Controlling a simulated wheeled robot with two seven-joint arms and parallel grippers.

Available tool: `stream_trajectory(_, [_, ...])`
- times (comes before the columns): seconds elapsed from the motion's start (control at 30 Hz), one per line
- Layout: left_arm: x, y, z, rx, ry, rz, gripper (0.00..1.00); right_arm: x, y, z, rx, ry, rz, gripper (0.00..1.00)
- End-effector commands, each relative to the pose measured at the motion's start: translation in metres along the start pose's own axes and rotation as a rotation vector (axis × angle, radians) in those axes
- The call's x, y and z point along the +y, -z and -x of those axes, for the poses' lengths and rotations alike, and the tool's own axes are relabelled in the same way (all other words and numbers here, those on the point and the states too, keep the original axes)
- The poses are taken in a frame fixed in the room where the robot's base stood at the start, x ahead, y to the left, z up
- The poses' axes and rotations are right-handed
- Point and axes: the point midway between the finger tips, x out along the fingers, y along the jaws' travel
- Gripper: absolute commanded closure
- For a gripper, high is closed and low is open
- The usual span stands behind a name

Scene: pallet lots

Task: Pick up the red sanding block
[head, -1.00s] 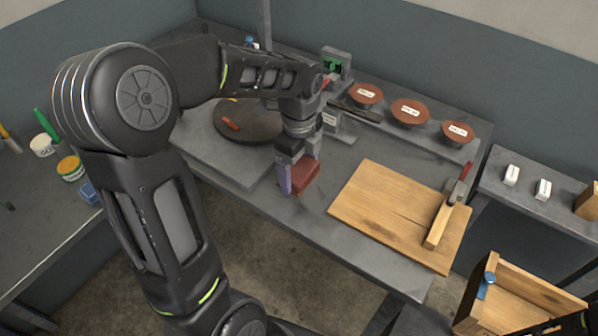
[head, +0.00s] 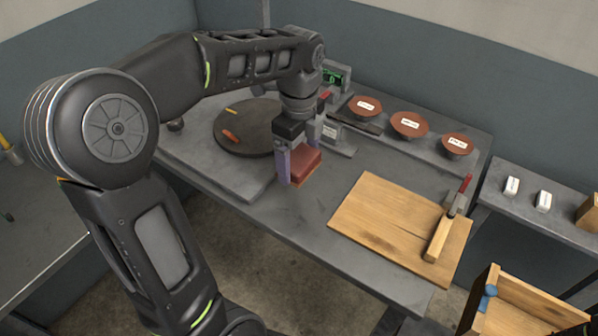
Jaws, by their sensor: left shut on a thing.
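The red sanding block (head: 306,162) is a dark red block with a thin tan layer at its base, near the front left part of the grey bench. My left gripper (head: 298,165) points down over it, with one purple-grey finger at its near left side and the other behind it. The gripper is shut on the block. Whether the block's underside touches the bench is hard to tell. My right gripper is not clearly seen; only a dark piece shows at the bottom right corner.
A dark round turntable (head: 232,127) with orange and yellow sticks lies left of the block. A wooden board (head: 375,215) with a red-handled tool (head: 459,195) lies to the right. Labelled brown discs (head: 409,124) stand behind. A wooden crate (head: 520,300) is at lower right.

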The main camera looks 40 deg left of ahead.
Motion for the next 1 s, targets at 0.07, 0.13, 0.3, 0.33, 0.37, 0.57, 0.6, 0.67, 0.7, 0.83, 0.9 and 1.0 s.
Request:
stream_trajectory(0.07, [-0.001, 0.0, 0.013, 0.0, 0.003, 0.0, 0.58, 0.0, 0.0, 0.0, 0.0, 0.0, 0.0, 0.64])
stream_trajectory(0.13, [0.0, 0.0, 0.019, 0.001, 0.001, 0.0, 0.58, 0.0, 0.0, 0.0, 0.0, 0.0, 0.0, 0.64])
stream_trajectory(0.3, [0.0, 0.0, 0.025, 0.001, -0.001, 0.0, 0.58, 0.0, 0.0, 0.0, 0.0, 0.0, 0.0, 0.64])
stream_trajectory(0.33, [0.0, 0.0, 0.025, 0.001, -0.001, 0.0, 0.58, 0.0, 0.0, 0.0, 0.0, 0.0, 0.0, 0.64])
stream_trajectory(0.37, [0.0, 0.0, 0.025, 0.001, -0.001, 0.0, 0.58, 0.0, 0.0, 0.0, 0.0, 0.0, 0.0, 0.64])
stream_trajectory(0.57, [0.0, 0.0, 0.024, 0.0, -0.001, 0.0, 0.58, 0.0, 0.0, 0.0, 0.0, 0.0, 0.0, 0.64])
stream_trajectory(0.6, [0.0, 0.0, 0.024, 0.0, -0.001, 0.0, 0.58, 0.0, 0.0, 0.0, 0.0, 0.0, 0.0, 0.64])
stream_trajectory(0.67, [0.0, 0.0, 0.024, 0.0, -0.001, 0.0, 0.58, 0.0, 0.0, 0.0, 0.0, 0.0, 0.0, 0.64])
stream_trajectory(0.7, [0.0, 0.0, 0.024, 0.0, -0.001, 0.0, 0.58, 0.0, 0.0, 0.0, 0.0, 0.0, 0.0, 0.64])
stream_trajectory(0.83, [0.0, 0.0, 0.024, 0.0, -0.001, 0.0, 0.18, 0.0, 0.0, 0.0, 0.0, 0.0, 0.0, 0.64])
stream_trajectory(0.9, [0.0, 0.0, 0.024, 0.0, -0.001, 0.0, 0.24, 0.0, 0.0, 0.0, 0.0, 0.0, 0.0, 0.64])
stream_trajectory(1.0, [0.0, 0.0, 0.024, 0.0, -0.001, 0.0, 0.32, 0.0, 0.0, 0.0, 0.0, 0.0, 0.0, 0.64])
